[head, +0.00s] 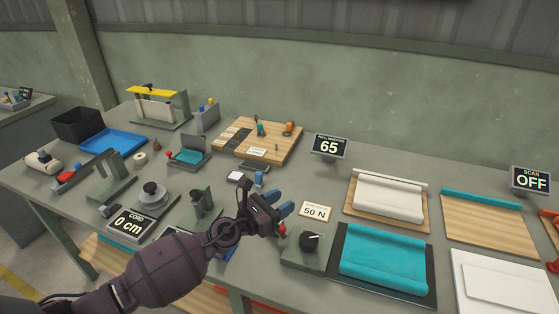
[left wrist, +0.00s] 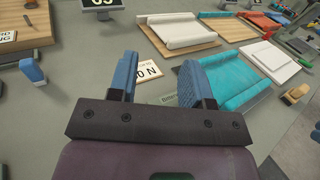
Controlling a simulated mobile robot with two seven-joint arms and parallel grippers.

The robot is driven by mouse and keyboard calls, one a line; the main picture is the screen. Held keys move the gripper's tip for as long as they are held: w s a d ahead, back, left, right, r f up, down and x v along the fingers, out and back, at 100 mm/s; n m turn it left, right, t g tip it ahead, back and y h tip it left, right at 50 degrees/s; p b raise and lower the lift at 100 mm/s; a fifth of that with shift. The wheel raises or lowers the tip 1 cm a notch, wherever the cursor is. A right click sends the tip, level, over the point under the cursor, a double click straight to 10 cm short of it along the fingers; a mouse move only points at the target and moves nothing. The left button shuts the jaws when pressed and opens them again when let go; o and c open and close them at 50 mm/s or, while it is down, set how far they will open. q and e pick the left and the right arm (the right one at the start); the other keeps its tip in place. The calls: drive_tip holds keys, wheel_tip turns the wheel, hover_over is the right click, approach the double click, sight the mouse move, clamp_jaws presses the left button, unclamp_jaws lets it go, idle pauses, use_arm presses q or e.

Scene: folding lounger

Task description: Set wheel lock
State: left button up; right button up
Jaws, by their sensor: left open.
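My left gripper (head: 279,204) reaches in over the middle of the bench, with its two blue fingers apart and nothing between them. In the left wrist view the open fingers (left wrist: 158,78) stand either side of the 50 N card (left wrist: 148,73). No part is labelled as a wheel lock, so I cannot tell which it is. A grey-green block with a black knob (head: 310,241) stands just in front and to the right of the gripper. A small red knob (head: 282,231) is just below the gripper, apparently clear of it. A round grey wheel on a base (head: 152,193) stands further left.
Teal rolled fabric (head: 383,258) and white rolled fabric (head: 388,193) lie to the right. Displays read 65 (head: 330,146), OFF (head: 530,181) and 0 cm (head: 130,224). A wooden board (head: 275,138) with small tools lies behind. A blue tray (head: 112,143) is at the left.

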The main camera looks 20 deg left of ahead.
use_arm(q)
wheel_tip(320, 180, up, 10)
drive_tip(key=p, duration=0.2)
drive_tip(key=shift+r, duration=0.25)
use_arm(e)
drive_tip(key=shift+v, duration=0.9)
drive_tip(key=shift+d, duration=0.1)
